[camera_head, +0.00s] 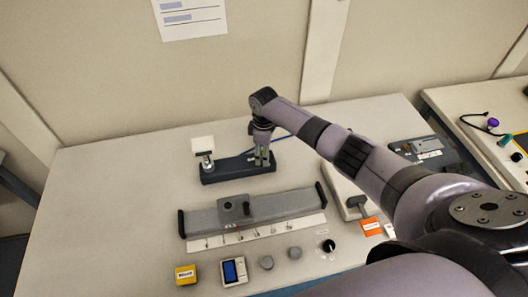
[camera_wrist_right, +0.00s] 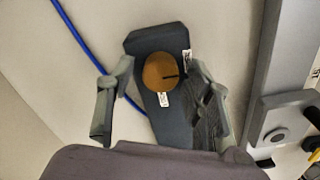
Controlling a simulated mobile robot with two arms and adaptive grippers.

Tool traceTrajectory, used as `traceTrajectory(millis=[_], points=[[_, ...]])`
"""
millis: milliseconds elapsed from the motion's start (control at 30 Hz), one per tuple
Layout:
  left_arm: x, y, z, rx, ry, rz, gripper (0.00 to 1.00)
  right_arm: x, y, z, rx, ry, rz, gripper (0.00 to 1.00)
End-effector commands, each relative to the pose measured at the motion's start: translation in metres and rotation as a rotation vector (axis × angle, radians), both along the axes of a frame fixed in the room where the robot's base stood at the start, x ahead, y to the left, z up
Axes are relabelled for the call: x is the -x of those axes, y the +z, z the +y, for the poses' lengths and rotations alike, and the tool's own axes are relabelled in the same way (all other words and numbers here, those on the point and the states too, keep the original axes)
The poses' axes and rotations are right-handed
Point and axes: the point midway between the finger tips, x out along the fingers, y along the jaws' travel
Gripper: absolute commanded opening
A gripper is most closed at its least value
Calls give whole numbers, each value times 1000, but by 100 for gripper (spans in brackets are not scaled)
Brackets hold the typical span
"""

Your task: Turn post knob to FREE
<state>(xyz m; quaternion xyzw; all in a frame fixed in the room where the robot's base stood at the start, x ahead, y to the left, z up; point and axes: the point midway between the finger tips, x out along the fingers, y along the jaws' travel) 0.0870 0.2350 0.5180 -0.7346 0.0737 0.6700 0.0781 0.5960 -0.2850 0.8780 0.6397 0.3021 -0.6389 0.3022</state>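The post knob is a round brass-coloured knob (camera_wrist_right: 157,72) with a dark pointer line, which points right in the right wrist view. It sits on a dark base (camera_wrist_right: 173,130). Two small white labels lie beside it, one below and one at the upper right; their text is too small to read. The base (camera_head: 224,173) also shows in the head view, where my gripper hides the knob. My right gripper (camera_head: 262,160) points down over the base's right end. In the right wrist view its open fingers (camera_wrist_right: 160,70) lie on either side of the knob, with visible gaps.
A white block on a post (camera_head: 203,146) stands at the base's left end. A blue cable (camera_head: 283,138) runs behind my gripper. A grey rail unit (camera_head: 265,208) with black end handles lies in front. A yellow box (camera_head: 186,275) and a blue-screen device (camera_head: 234,271) stand nearer.

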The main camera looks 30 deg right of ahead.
Motion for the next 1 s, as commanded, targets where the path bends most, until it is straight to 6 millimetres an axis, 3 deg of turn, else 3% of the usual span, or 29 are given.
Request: traceTrajectory(millis=[367, 467, 800, 1000], points=[[2, 0, 2, -2, 0, 2, 40, 0, 5, 0, 0, -1, 0, 49], [1, 0, 2, -1, 0, 1, 40, -1, 18, -1, -1, -1, -2, 49], [0, 0, 0, 0, 0, 0, 40, -1, 89, 0, 0, 0, -4, 49], [0, 0, 0, 0, 0, 0, 40, 0, 114, 0, 0, 0, 0, 49]])
